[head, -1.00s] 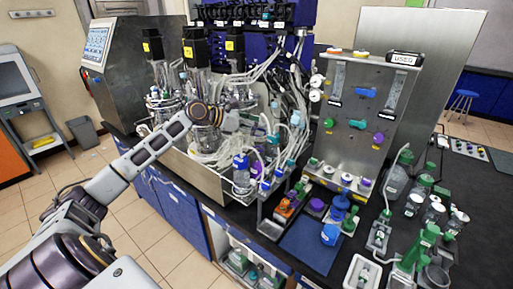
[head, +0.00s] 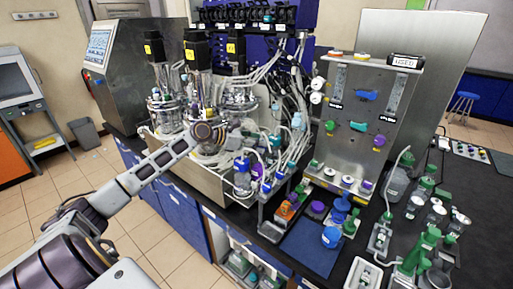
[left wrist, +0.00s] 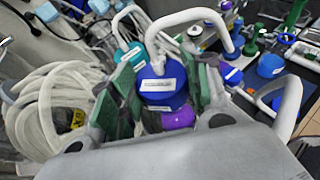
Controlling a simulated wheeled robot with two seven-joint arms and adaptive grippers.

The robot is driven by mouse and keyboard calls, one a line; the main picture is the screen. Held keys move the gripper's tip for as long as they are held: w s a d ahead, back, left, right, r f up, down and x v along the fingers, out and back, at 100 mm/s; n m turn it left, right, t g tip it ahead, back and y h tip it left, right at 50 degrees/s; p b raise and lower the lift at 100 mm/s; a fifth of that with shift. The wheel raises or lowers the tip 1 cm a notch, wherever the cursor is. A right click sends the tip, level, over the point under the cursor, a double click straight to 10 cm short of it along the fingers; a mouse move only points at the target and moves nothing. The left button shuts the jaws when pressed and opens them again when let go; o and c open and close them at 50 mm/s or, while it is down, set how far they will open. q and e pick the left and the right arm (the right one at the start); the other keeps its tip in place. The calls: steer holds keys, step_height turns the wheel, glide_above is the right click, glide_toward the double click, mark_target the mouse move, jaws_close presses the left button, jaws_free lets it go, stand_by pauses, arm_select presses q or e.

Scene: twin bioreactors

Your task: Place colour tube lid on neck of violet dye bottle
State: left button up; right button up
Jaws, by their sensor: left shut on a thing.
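My left gripper (head: 238,150) is over the bottles at the front of the bioreactors. In the left wrist view its green-padded fingers (left wrist: 163,88) are closed on the sides of a blue lid (left wrist: 160,82) with a white label and a pale tube. A violet part (left wrist: 178,119), likely of the violet dye bottle, shows just below the lid. I cannot tell whether the two touch. In the head view a violet part (head: 257,170) shows beside a blue-topped bottle (head: 241,166). My right gripper is not in view.
Bundled pale tubes (left wrist: 62,105) lie close to the left finger in the wrist view. A teal-capped bottle (left wrist: 130,57) is just behind it. A steel panel (head: 362,115) with coloured knobs stands to the right. A blue mat (head: 308,247) has some bare room.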

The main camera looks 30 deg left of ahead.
arm_select(q)
steer(key=shift+f, duration=1)
steer(key=shift+f, duration=0.1)
steer(key=o, duration=0.6)
steer(key=shift+o, duration=0.2)
steer(key=shift+s, duration=0.1)
steer(key=v, duration=1.2)
steer(key=shift+b, duration=0.4)
steer(key=shift+a, duration=0.1)
